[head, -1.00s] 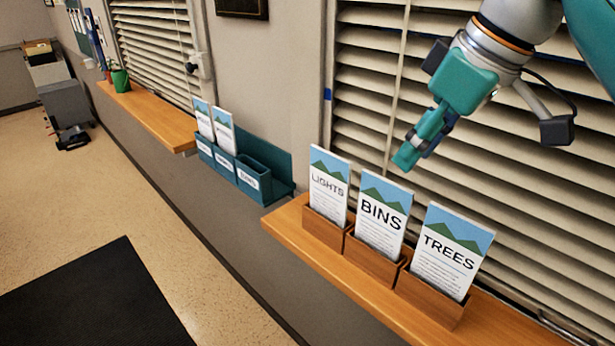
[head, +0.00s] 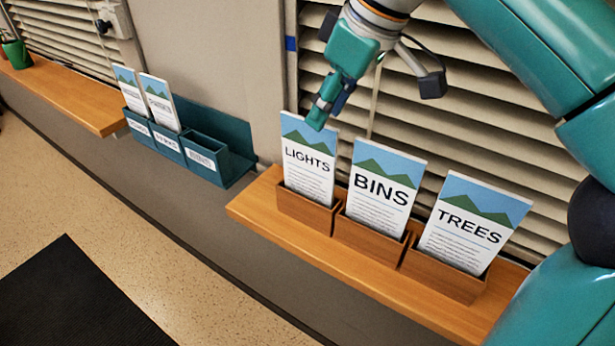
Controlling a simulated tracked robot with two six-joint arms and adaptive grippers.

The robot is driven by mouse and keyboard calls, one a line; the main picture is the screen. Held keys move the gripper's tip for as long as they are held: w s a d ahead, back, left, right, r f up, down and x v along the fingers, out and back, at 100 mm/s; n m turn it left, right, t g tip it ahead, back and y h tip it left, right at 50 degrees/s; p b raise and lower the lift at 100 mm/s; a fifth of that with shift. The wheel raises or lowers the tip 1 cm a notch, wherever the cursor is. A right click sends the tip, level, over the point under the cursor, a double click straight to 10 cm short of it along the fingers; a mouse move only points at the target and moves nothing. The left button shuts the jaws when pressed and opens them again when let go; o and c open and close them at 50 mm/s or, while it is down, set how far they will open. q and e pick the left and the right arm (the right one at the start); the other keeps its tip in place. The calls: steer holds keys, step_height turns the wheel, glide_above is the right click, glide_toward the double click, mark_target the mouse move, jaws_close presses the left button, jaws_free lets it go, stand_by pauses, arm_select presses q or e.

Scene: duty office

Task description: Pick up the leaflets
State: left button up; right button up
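Three white leaflets with blue-and-green tops stand in wooden holders on the near sill: LIGHTS (head: 308,165), BINS (head: 382,195) and TREES (head: 470,232). My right gripper (head: 325,110) is above them, its fingertips overlapping the top right corner of the LIGHTS leaflet in the picture. I cannot tell whether they touch it. The fingers are seen nearly edge-on, so their gap is unclear. A teal rack (head: 240,168) has three labelled pockets; the left and middle ones hold leaflets (head: 131,92) (head: 160,102), and the right one looks empty. My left gripper is not in view.
The near wooden sill (head: 262,212) runs below the slatted blinds (head: 455,125). A farther sill (head: 70,95) carries a green pot (head: 16,52) at the left. A black mat (head: 75,305) lies on the floor. The wall stands between rack and blinds.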

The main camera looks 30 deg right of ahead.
mark_target(307, 139)
steer(key=shift+w+b+x, duration=0.2)
steer(key=shift+x, duration=1.85)
steer(key=shift+w+b+x, duration=0.2)
steer(key=shift+w+x, duration=0.05)
steer(key=shift+x, duration=1.85)
steer(key=shift+r, duration=0.15)
jaws_close()
